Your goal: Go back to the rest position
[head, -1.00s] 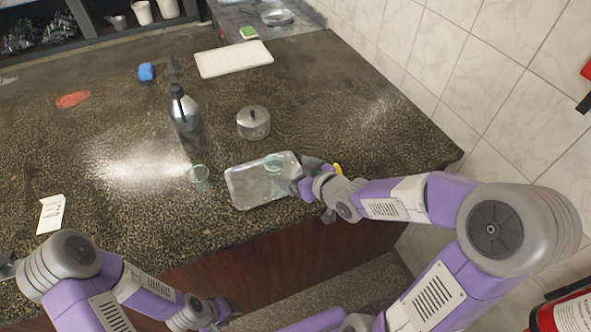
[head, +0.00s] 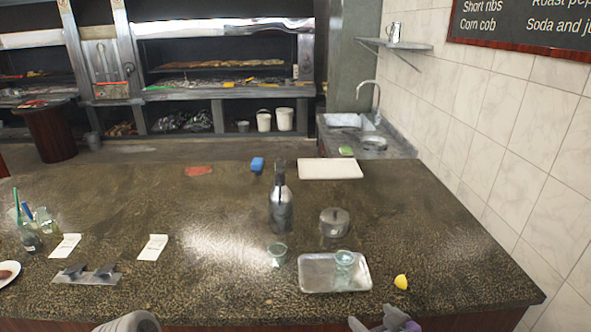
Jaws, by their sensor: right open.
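My right gripper (head: 384,323) shows at the bottom edge, in front of the counter. It is open and apart from the tray, with nothing seen in it. A metal tray (head: 313,278) lies on the stone counter (head: 200,285), with a greenish glass (head: 344,262) upright on it. A second glass (head: 277,252) stands on the counter left of the tray. A lemon (head: 401,282) lies right of the tray. Only a rounded part of my left arm shows at the bottom; my left gripper is out of the picture.
A dark bottle (head: 281,207) and a lidded metal pot (head: 334,222) stand behind the tray. Paper cards (head: 152,247) and a metal stand (head: 87,276) are at left. A tiled wall (head: 490,130) closes the right.

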